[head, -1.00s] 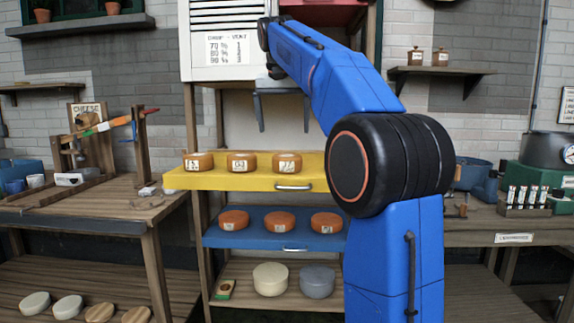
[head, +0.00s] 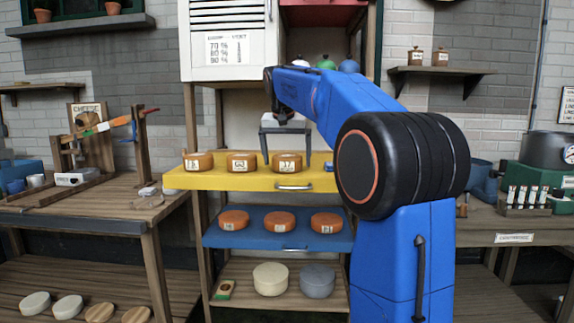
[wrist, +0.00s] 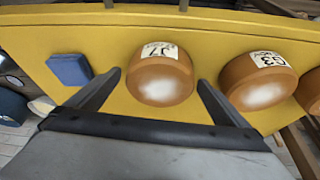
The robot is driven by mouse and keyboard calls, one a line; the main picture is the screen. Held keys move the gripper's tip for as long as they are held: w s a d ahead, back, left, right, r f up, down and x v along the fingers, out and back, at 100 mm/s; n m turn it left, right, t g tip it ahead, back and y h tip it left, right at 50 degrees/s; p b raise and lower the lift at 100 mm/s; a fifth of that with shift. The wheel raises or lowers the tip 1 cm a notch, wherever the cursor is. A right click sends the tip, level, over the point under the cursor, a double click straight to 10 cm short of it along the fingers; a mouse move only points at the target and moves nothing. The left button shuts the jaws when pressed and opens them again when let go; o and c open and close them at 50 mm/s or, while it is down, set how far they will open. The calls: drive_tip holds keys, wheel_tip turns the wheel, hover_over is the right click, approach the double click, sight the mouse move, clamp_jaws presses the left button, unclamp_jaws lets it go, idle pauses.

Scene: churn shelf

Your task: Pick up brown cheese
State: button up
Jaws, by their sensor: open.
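Three brown cheeses with white number labels sit in a row on the yellow shelf (head: 225,184): left (head: 198,161), middle (head: 241,162) and right (head: 287,163). My gripper (head: 287,158) is open and empty, pointing down at the right cheese with one finger on each side of it in the picture. In the wrist view the same cheese (wrist: 160,78) shows between the two spread fingers (wrist: 159,80), with gaps on both sides. I cannot tell how far the fingertips reach down beside it. The middle cheese (wrist: 258,81) is just outside the right finger there.
A small blue block (wrist: 70,69) lies on the yellow shelf beyond the left finger in the wrist view. The blue shelf (head: 265,241) below holds three orange cheeses. A cream cheese (head: 270,278) and a grey cheese (head: 317,281) stand lower. A white cabinet (head: 227,48) hangs above.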

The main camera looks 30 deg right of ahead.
sight(287, 156)
drive_tip(key=shift+w+f, duration=0.1)
drive_tip(key=shift+f, duration=0.25)
drive_tip(key=shift+c, duration=0.3)
drive_tip(key=c, duration=1.4)
drive_tip(key=shift+r, duration=0.1)
wheel_tip(287, 156, up, 10)
